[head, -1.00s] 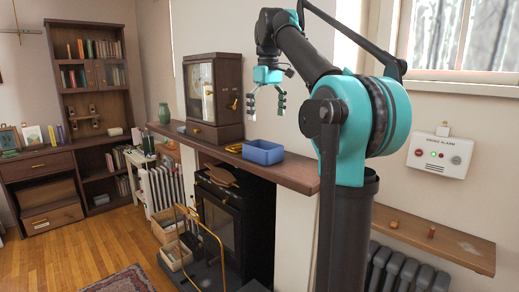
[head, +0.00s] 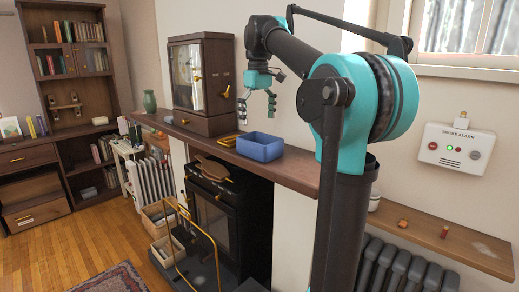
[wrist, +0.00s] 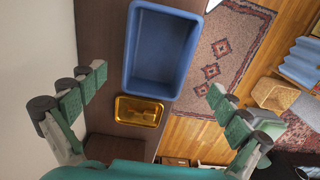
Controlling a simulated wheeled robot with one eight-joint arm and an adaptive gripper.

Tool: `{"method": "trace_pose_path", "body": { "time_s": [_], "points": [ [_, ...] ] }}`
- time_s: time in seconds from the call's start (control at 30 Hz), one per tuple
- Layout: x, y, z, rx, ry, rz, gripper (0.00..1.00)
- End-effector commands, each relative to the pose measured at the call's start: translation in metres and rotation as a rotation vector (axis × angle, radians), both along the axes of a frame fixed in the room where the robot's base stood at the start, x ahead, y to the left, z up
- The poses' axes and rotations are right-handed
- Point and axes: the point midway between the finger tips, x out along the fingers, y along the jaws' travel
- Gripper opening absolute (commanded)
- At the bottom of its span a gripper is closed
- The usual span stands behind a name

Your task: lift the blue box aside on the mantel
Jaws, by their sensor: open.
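The blue box (head: 260,146) is an open-topped tray on the dark wooden mantel (head: 300,172), in front of the clock's right side. In the wrist view the blue box (wrist: 158,48) lies ahead of my fingers, near the top middle, and looks empty. My gripper (head: 256,106) hangs above the mantel over the box, its fingers spread apart and pointing down. In the wrist view the fingers of my gripper (wrist: 157,100) stand wide to the left and right with nothing between them in hold. The fingers do not appear to touch the box.
A small gold tray (wrist: 139,111) lies right beside the blue box; it also shows in the head view (head: 224,141). A brown cabinet clock (head: 204,84) and green vase (head: 150,101) stand farther left. The wall is close behind; a black stove (head: 230,215) is below.

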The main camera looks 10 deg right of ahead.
Motion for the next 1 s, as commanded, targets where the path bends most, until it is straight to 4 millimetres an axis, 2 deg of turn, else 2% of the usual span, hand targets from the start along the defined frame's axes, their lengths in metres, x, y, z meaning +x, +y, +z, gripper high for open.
{"method": "trace_pose_path", "body": {
  "time_s": [0.1,0.37,0.7,1.0],
  "points": [
    [0.000,0.000,-0.018,0.000,0.000,0.000,1.00],
    [0.000,-0.001,-0.035,0.000,0.000,-0.001,1.00],
    [0.000,-0.005,-0.078,0.000,0.000,0.000,1.00],
    [0.000,-0.005,-0.081,0.000,0.000,0.000,0.99]
  ]
}}
